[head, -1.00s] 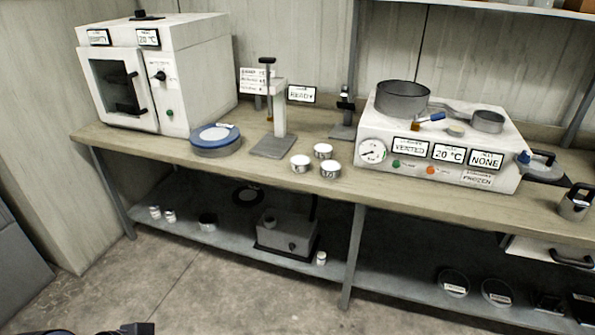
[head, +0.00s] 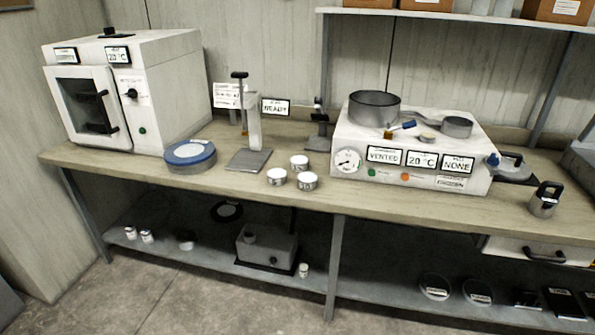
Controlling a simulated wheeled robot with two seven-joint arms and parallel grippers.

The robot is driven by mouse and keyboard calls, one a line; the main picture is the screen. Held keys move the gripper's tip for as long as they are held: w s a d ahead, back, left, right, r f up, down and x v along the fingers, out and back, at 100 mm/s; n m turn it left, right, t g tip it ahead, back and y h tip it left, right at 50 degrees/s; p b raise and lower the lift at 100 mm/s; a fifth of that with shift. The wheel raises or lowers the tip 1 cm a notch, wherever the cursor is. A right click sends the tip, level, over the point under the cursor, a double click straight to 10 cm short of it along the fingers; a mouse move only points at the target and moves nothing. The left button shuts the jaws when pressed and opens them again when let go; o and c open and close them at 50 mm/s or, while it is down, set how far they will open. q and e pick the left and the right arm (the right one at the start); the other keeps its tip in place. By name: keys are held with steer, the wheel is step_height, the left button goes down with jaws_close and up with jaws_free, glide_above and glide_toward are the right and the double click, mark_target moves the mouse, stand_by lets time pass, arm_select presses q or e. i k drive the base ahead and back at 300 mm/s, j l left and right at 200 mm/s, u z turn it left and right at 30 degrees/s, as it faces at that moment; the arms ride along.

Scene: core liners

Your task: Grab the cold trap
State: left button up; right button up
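A small grey metal canister with a dark loop handle (head: 544,200) stands upright on the right part of the bench top, near the front edge. It looks like the cold trap, but I can read no label on it. Neither of my grippers shows in the head view, and nothing touches the canister.
The wooden bench (head: 400,202) also carries a white oven (head: 150,95), a blue-rimmed round pan (head: 190,156), a press stand (head: 250,150), three white cups (head: 299,162) and a white vacuum unit (head: 415,160). A drawer (head: 530,250) hangs below the canister.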

mark_target(542, 203)
steer(key=z, duration=1.6)
steer(key=u, duration=0.85)
steer(key=i+l+u, duration=0.15)
steer(key=l+u, duration=0.25)
steer(key=i+l+u, duration=0.1)
steer(key=l+u, duration=1.05)
steer(key=l, duration=0.5)
steer(key=k+l+u, duration=0.1)
steer(key=l, duration=0.4)
steer(key=k+l+u, duration=0.1)
steer(key=l, duration=0.95)
steer(key=k+l+u, duration=0.1)
steer(key=l, duration=0.4)
steer(key=k+l, duration=0.15)
steer(key=l, duration=0.35)
steer(key=u, duration=0.05)
